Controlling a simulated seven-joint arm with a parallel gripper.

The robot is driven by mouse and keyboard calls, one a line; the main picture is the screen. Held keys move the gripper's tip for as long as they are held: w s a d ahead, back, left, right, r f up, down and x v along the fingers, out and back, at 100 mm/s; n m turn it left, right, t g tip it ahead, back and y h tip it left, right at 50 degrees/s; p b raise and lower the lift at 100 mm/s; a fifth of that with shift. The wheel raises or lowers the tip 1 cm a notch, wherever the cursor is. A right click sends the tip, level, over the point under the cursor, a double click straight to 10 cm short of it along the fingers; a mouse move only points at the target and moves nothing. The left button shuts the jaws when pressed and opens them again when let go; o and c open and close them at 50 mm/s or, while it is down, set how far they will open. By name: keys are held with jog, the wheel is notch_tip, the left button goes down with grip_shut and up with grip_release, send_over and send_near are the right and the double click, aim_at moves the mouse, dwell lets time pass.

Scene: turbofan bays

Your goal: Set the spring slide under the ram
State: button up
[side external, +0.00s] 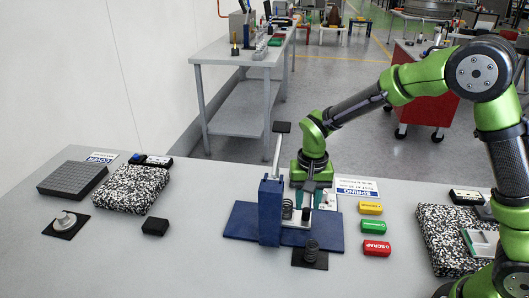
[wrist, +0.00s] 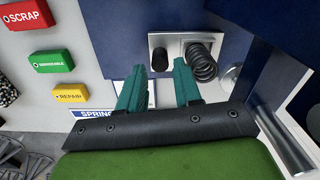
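The spring slide (wrist: 180,40) is a pale plate on the blue base of the press. It carries a dark coil spring (wrist: 202,62) and a black knob (wrist: 159,60). My gripper (wrist: 159,68) is open, with its teal fingertips apart on either side of the knob; contact is not clear. In the side view my gripper (side external: 312,200) points down beside the blue press column (side external: 270,212), and the spring (side external: 287,208) shows next to the column. A metal cylinder (wrist: 229,78) lies right of the spring in the wrist view; I cannot tell whether it is the ram.
A raised lever (side external: 278,150) tops the press. A second spring (side external: 311,248) stands on a black pad in front. Yellow (side external: 370,208), green (side external: 373,226) and red (side external: 376,248) blocks lie to the right.

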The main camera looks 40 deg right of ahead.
aim_at(306, 210)
notch_tip(306, 210, up, 15)
jog(key=shift+f, duration=0.15)
jog(key=shift+c, duration=0.5)
